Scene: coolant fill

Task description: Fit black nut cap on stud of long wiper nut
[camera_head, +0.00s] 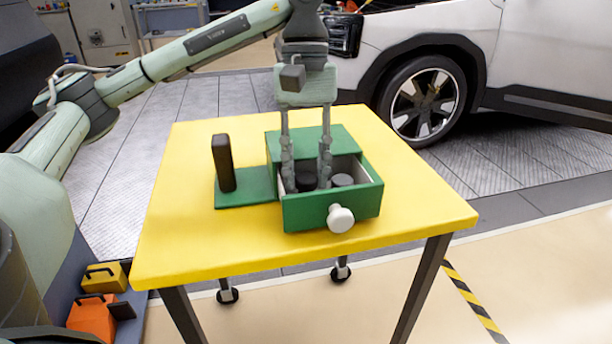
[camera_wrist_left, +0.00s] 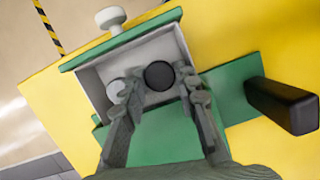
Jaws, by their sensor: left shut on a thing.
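The black nut cap (camera_head: 307,181) lies inside the open drawer, and it also shows as a dark disc in the left wrist view (camera_wrist_left: 159,75). My left gripper (camera_head: 307,183) points down into the drawer with one finger on each side of this cap, shut on it. In the left wrist view the fingers (camera_wrist_left: 158,80) flank the cap. A tall dark post (camera_head: 223,163), which looks like the long wiper nut's stud, stands upright on a green plate (camera_head: 238,201) left of the drawer. It also shows in the left wrist view (camera_wrist_left: 283,105). My right gripper is out of view.
A grey round cap (camera_head: 342,180) lies in the drawer to the right of the black one. The green drawer box (camera_head: 330,215) has a white knob (camera_head: 340,218) in front. The yellow table (camera_head: 190,245) is otherwise clear. A white car stands behind.

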